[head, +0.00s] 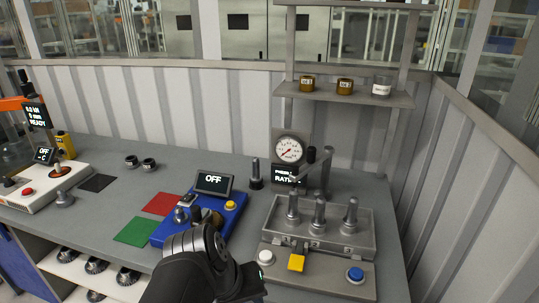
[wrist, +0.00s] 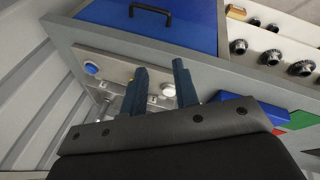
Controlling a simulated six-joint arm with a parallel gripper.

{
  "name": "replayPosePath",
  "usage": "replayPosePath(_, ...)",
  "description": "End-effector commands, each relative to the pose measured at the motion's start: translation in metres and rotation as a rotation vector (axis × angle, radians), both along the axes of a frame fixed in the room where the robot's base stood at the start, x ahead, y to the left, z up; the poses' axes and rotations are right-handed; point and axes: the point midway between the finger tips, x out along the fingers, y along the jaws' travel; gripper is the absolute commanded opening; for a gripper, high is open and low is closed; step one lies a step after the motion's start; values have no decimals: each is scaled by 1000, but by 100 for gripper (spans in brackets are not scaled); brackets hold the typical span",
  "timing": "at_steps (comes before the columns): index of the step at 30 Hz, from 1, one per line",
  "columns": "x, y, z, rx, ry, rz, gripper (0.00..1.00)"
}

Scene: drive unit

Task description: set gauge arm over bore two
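The grey fixture block (head: 360,243) stands at the right of the bench with three upright pins in a row, including the left pin (head: 292,207), the middle pin (head: 318,215) and the right pin (head: 350,216). Behind them a grey swing arm (head: 312,168) on a post slants toward the left pin; it looks like the gauge arm. The bore labels are too small to read surely. My gripper (wrist: 160,68) is open and empty in the wrist view, its two dark fingers apart. In the head view it is mostly hidden behind my wrist, in front of the fixture's left side.
A dial gauge (head: 289,149) stands behind the fixture. A blue unit (head: 215,215) with an OFF screen sits left of the fixture. A shelf (head: 340,94) overhangs behind.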

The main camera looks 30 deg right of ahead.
Motion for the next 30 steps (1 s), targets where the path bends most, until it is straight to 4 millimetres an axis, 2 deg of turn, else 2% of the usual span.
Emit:
replayPosePath(1, 7, -15, 9, -23, 43, -30, 18)
replayPosePath(3, 15, -34, 22, -67, 99, -61, 4)
replayPosePath(4, 20, -42, 26, -88, 121, -71, 0)
replayPosePath(8, 44, -76, 44, -189, 209, -86, 0)
replayPosePath(14, 95, -122, 63, -365, 318, -75, 0)
replayPosePath(21, 170, -168, 77, -599, 414, -54, 0)
replayPosePath(30, 278, -202, 77, -915, 466, -9, 0)
